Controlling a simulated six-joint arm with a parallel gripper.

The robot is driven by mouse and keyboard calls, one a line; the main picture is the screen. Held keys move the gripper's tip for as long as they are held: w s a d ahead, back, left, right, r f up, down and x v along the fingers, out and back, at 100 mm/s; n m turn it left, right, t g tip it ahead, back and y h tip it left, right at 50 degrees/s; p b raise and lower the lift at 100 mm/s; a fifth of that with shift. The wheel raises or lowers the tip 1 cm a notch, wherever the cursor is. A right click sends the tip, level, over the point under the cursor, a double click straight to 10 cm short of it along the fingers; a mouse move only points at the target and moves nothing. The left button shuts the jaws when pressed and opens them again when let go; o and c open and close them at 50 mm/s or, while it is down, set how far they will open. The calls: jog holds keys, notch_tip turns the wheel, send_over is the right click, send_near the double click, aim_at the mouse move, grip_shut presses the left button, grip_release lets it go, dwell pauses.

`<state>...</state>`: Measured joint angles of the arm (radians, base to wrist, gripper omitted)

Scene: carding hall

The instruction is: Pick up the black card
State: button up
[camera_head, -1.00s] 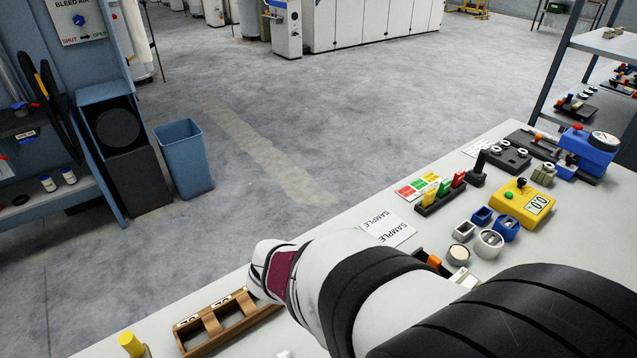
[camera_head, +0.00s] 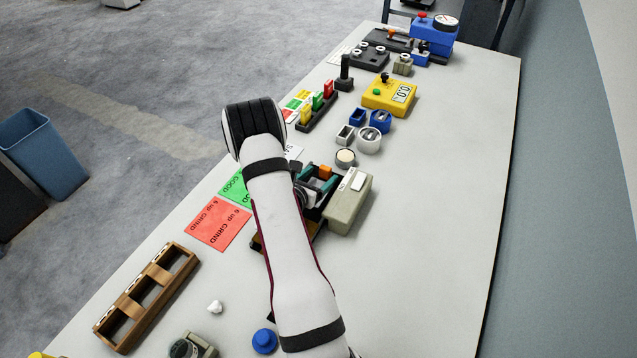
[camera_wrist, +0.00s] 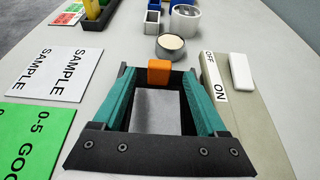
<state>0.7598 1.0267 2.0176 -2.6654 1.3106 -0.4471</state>
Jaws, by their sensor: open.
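My gripper (camera_head: 321,180) is over the table beside the beige switch box, with its teal fingers open; it also shows in the wrist view (camera_wrist: 158,78). Between the fingers, in the wrist view, is a dark piece with a grey, flat face (camera_wrist: 156,112) and an orange block (camera_wrist: 159,70) at its far end. It appears to be the black card, but its edges are partly hidden by the fingers and palm. The orange block also shows in the head view (camera_head: 325,172). I cannot tell whether the fingers touch the piece.
The beige switch box (camera_head: 348,204) stands close at the right of my gripper. A round pot (camera_head: 346,158) is just beyond. Green (camera_head: 236,187) and red (camera_head: 217,224) cards lie left of my arm. A wooden rack (camera_head: 147,297) stands at lower left. The table's right side is clear.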

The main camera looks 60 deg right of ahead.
aim_at(324, 173)
jog(key=x, duration=0.4)
jog(key=shift+a+f, duration=0.1)
jog(key=shift+f, duration=0.05)
grip_shut()
